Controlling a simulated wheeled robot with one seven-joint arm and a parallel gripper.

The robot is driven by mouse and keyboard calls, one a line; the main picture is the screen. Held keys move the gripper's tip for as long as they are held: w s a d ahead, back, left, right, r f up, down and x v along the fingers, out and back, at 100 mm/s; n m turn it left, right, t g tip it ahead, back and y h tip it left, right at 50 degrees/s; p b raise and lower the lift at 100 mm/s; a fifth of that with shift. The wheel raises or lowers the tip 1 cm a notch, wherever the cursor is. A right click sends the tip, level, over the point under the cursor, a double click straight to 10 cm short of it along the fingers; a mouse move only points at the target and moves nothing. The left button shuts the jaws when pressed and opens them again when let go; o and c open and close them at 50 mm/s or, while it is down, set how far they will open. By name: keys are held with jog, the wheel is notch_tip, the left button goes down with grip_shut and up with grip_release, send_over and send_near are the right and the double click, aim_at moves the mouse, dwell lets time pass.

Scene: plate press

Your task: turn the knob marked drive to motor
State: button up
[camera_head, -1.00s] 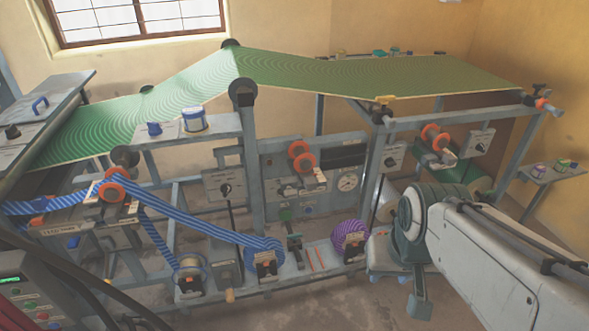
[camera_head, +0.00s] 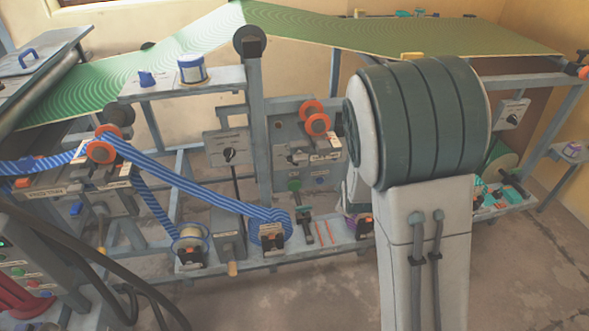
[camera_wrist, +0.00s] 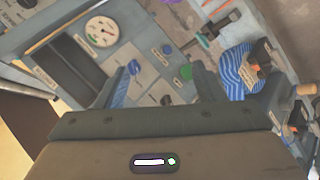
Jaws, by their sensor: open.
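The label "drive" cannot be read in either view, so I cannot tell which knob bears it. In the head view a black knob (camera_head: 230,155) sits on a grey box left of the central post, and another black knob (camera_head: 513,118) sits on a box at the right. In the wrist view a dark knob-like part (camera_wrist: 166,100) shows on the grey panel (camera_wrist: 142,70), low between the fingers. My gripper (camera_wrist: 163,78) is open and empty, facing that panel; contact cannot be judged. In the head view my arm hides my gripper and part of the machine.
The wrist view also shows a round gauge (camera_wrist: 102,31), a green button (camera_wrist: 186,72) and a blue striped roll (camera_wrist: 236,72). In the head view, green web (camera_head: 130,75) spans the frame, and blue striped web (camera_head: 185,175) runs below. Bare floor (camera_head: 535,250) lies at right.

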jog(key=w+a+f+n+t+b, duration=0.4)
jog(key=w+f+n+t, duration=0.15)
jog(key=f+n, duration=0.3)
jog(key=n+t+y+b, duration=0.25)
jog(key=n+y, duration=0.35)
jog(key=n, duration=0.7)
send_near(292, 161)
jog(key=x, duration=0.8)
jog(key=shift+w+f, duration=0.2)
jog(key=shift+w, duration=0.15)
jog(key=shift+m, duration=0.25)
jog(key=c, duration=1)
